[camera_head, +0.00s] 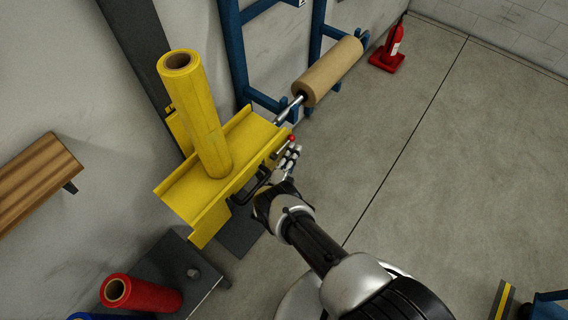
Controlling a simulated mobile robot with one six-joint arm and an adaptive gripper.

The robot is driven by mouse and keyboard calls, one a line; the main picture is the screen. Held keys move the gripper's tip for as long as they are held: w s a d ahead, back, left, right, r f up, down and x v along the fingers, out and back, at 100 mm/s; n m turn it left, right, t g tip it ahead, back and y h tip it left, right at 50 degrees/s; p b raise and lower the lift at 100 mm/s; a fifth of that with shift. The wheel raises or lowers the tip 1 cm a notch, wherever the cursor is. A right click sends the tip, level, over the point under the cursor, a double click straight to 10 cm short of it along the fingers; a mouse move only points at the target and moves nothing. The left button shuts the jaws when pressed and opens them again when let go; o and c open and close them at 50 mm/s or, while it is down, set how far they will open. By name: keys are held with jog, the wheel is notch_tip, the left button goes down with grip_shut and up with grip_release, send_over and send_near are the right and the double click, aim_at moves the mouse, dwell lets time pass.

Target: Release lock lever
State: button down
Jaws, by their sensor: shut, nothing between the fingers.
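A small red knob (292,138), which appears to be the end of the lock lever, shows at the right edge of the yellow cradle (180,190). The lever's shaft is too small to make out clearly. My gripper (292,151) is shut and empty just below the red knob in the picture. I cannot tell whether the fingertips touch the lever. A black handle (262,182) on the cradle's side is partly hidden behind my wrist. A yellow roll (200,115) stands tilted on the cradle.
A brown roll (328,72) sits on a metal shaft by the blue rack (235,50). A dark table (175,270) with a red roll (145,294) is at lower left.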

jog(key=v, duration=0.6)
jog(key=shift+s, duration=0.2)
